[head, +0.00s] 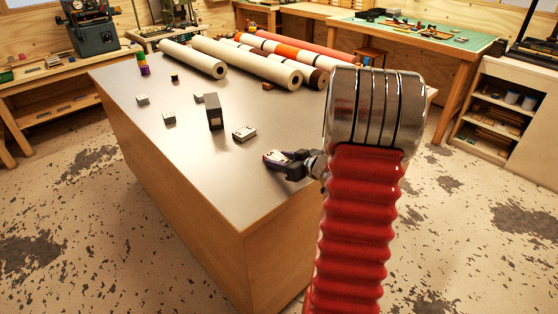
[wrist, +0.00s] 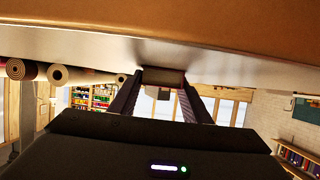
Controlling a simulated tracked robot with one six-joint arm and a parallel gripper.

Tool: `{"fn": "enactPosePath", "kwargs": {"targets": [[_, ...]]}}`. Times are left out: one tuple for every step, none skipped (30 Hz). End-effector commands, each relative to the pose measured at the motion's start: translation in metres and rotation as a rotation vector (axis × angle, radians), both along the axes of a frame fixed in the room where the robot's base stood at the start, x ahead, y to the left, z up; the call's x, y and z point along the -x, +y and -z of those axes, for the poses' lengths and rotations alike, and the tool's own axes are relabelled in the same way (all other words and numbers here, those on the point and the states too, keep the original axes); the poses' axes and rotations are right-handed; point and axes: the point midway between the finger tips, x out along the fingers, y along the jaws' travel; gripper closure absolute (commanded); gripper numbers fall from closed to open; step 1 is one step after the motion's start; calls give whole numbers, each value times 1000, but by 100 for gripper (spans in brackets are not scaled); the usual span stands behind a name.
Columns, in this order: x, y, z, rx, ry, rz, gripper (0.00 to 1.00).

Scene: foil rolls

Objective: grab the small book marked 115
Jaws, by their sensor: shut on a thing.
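My gripper (head: 287,166) is at the near right edge of the metal-topped table (head: 190,175), its fingers closed on a small pale book (head: 275,156). The book's top faces up with a dark mark that is too small to read for certain. In the wrist view the same book (wrist: 163,77) shows as a greyish block between the two fingertips of my gripper (wrist: 162,88), close to the table surface. I cannot tell whether it touches the table. Another small pale book (head: 244,134) lies a little behind and left, its mark unreadable.
A dark upright block (head: 213,111) stands mid-table. Small grey blocks (head: 168,119) and (head: 142,100) lie to its left. Several long rolls (head: 245,61) lie across the back. A coloured stack (head: 143,64) stands at the back left corner. The table's near left part is clear.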

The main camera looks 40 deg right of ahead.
Motion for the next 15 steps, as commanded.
{"fn": "enactPosePath", "kwargs": {"targets": [[0,0,-2,1,-1,0,80],[0,0,-3,2,-1,-1,80],[0,0,-6,3,-2,-1,80],[0,0,-8,3,-2,-1,80],[0,0,-11,3,-2,-1,80],[0,0,-15,4,-2,-1,80],[0,0,-18,4,-2,-1,80],[0,0,-22,3,-2,0,80],[0,0,-28,5,-2,0,80],[0,0,-33,5,-2,-1,80],[0,0,-38,4,-3,0,80],[0,0,-45,5,-3,-1,80],[0,0,-50,5,-3,-1,80],[0,0,-56,4,-3,0,80],[0,0,-63,6,-4,-1,80]]}}
